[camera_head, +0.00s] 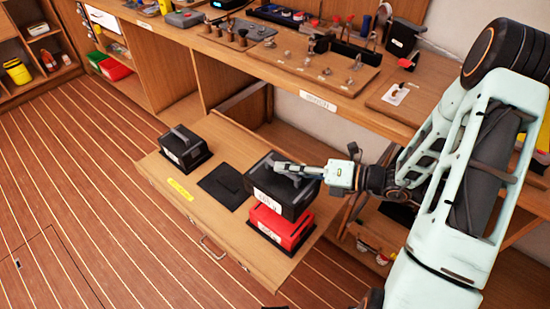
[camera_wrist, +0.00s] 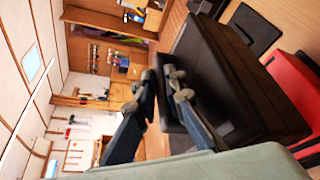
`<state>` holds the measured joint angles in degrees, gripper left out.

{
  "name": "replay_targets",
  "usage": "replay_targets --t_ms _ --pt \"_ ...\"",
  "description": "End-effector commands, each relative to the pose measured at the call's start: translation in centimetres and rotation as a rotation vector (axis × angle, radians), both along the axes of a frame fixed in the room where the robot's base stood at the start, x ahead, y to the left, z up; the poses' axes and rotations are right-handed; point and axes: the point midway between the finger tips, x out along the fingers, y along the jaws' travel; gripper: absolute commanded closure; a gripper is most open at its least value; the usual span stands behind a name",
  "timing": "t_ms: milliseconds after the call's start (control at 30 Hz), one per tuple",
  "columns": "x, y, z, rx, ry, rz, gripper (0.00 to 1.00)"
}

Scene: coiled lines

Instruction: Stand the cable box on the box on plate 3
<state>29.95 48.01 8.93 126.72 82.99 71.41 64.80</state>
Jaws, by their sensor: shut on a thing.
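A black box with a grey top handle and a white label, which I take for the cable box (camera_head: 292,207), is directly above a red box (camera_head: 284,228) at the right end of the pulled-out drawer top. My gripper (camera_head: 285,168) comes from the right and is shut on the handle. I cannot tell whether the black box touches the red one or hangs just above it. The red box covers most of the dark plate under it. In the wrist view, the black box (camera_wrist: 235,85) fills the right side beside my fingers (camera_wrist: 168,78), with the red box (camera_wrist: 294,95) beyond.
On the same drawer top (camera_head: 165,178), an empty dark plate (camera_head: 222,187) lies in the middle. Another black handled box (camera_head: 184,150) stands on the left plate. The workbench (camera_head: 300,85) behind carries many small fittings. Open plank floor (camera_head: 90,210) lies to the left.

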Motion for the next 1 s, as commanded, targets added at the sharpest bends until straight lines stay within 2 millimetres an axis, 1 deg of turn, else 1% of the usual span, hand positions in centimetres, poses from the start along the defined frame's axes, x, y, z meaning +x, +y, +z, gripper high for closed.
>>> replay_targets --t_ms 67,267,800,900,1000 --pt "-0.3 -0.1 0.1 0.004 -0.001 0.000 1.00" --pt "-0.3 -0.1 -1.1 0.004 -0.001 0.000 1.00" --pt "-0.2 -0.1 -7.8 0.005 0.000 -0.001 1.00" --pt "-0.2 -0.1 -8.9 0.005 0.000 -0.001 1.00" --pt "-0.2 -0.1 -9.5 0.005 -0.002 0.000 1.00"
